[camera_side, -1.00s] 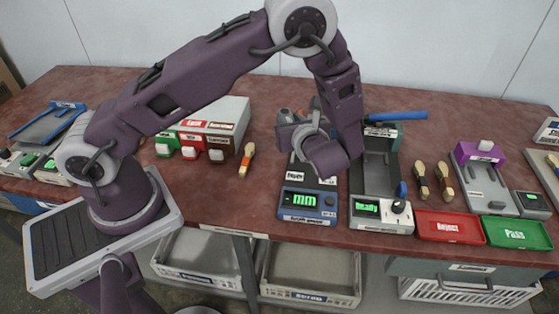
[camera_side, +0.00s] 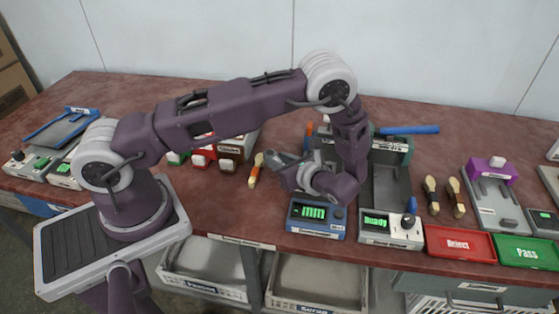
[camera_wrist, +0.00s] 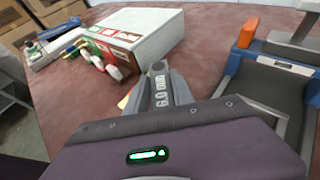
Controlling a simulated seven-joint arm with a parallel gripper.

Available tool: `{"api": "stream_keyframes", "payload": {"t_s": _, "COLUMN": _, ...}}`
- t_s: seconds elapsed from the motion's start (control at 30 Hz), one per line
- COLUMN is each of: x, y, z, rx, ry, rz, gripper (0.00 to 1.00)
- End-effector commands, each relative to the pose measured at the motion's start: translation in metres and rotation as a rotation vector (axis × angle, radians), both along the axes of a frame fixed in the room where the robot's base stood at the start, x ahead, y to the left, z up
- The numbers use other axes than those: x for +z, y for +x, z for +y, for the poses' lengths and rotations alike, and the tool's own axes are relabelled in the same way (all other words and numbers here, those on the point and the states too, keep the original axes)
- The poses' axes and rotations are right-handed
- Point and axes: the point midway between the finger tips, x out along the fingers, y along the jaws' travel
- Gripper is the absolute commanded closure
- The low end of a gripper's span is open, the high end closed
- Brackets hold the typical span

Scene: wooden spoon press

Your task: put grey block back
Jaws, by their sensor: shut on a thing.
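The grey block (camera_wrist: 160,88) shows in the wrist view, marked "6.0 mm", with a round feature at its far end. My gripper (camera_wrist: 161,92) is shut on it, one finger on each side. In the side view my gripper (camera_side: 284,168) points left, beside the blue measuring device (camera_side: 316,219) with a lit green "mm" display. The fingers hide most of the block there, and I cannot tell its height above the table.
A white box (camera_side: 238,140) with green, red and brown dispensers stands left of my gripper. An orange-handled brush (camera_side: 255,172) lies between them. The press (camera_side: 388,187) with its "Ready" display stands to the right. Red (camera_side: 460,245) and green (camera_side: 528,251) trays are further right.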

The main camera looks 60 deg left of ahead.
Motion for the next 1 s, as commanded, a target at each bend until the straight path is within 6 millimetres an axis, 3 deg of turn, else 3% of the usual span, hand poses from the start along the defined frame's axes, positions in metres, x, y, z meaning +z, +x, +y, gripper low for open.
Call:
{"api": "stream_keyframes", "payload": {"t_s": 0.43, "x": -0.011, "y": 0.0, "z": 0.0, "rx": 0.0, "ry": 0.002, "rz": 0.0, "gripper": 1.0}}
{"api": "stream_keyframes", "payload": {"t_s": 0.47, "x": -0.011, "y": 0.0, "z": 0.0, "rx": 0.0, "ry": 0.001, "rz": 0.0, "gripper": 0.69}}
{"api": "stream_keyframes", "payload": {"t_s": 0.57, "x": -0.011, "y": 0.0, "z": 0.0, "rx": -0.001, "ry": 0.001, "rz": 0.0, "gripper": 0.5}}
{"api": "stream_keyframes", "payload": {"t_s": 0.87, "x": -0.01, "y": 0.0, "z": 0.0, "rx": 0.0, "ry": 0.0, "rz": 0.0, "gripper": 0.49}}
{"api": "stream_keyframes", "payload": {"t_s": 1.0, "x": 0.004, "y": 0.001, "z": -0.007, "rx": -0.003, "ry": -0.002, "rz": -0.003, "gripper": 0.49}}
